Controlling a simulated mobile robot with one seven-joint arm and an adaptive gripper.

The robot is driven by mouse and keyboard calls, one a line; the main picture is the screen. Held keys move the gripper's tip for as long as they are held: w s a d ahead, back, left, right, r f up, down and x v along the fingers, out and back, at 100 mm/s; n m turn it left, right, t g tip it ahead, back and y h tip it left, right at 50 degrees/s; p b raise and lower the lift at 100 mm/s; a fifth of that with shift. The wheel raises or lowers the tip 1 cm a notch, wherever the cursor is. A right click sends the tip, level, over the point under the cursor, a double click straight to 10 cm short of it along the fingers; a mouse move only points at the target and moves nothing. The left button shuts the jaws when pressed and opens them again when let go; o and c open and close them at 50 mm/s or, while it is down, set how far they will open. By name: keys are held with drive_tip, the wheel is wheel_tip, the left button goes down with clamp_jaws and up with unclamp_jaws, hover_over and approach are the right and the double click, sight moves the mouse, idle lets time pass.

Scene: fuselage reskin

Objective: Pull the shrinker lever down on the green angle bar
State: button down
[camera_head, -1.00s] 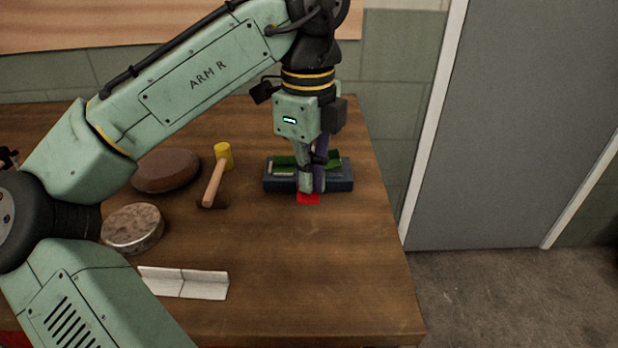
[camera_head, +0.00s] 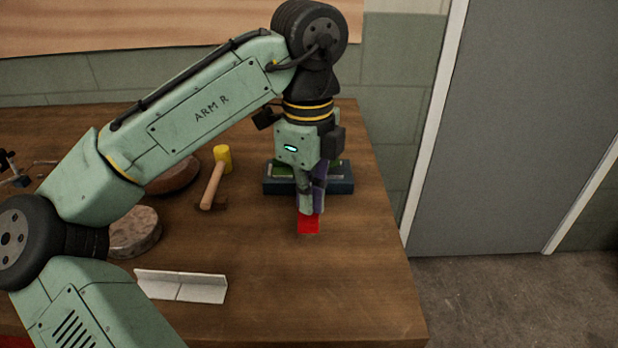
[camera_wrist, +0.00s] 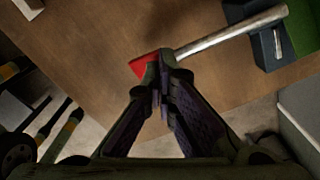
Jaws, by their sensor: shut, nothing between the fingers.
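The shrinker is a dark blue block (camera_head: 280,187) near the table's right side. The green angle bar (camera_head: 335,164) lies at its top, partly hidden behind my gripper. The green also shows at the upper right of the wrist view (camera_wrist: 303,22). The lever (camera_wrist: 228,32) is a pale metal shaft running out from the block to a red end (camera_wrist: 146,65). The red end (camera_head: 308,225) also shows in the head view, in front of the block. My gripper (camera_head: 311,211) is shut and empty, its fingertips (camera_wrist: 165,72) at the red end; I cannot tell whether they touch it.
A yellow-headed mallet (camera_head: 214,180), a brown round block (camera_head: 175,177) and a mottled round block (camera_head: 136,232) lie left of the shrinker. A pale angle piece (camera_head: 182,287) lies at front left. The wooden table (camera_head: 330,295) is clear in front of the lever.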

wheel_tip(320, 180, up, 11)
drive_tip(key=p, duration=1.1)
idle(0.3)
drive_tip(key=shift+d, duration=0.1)
idle(0.5)
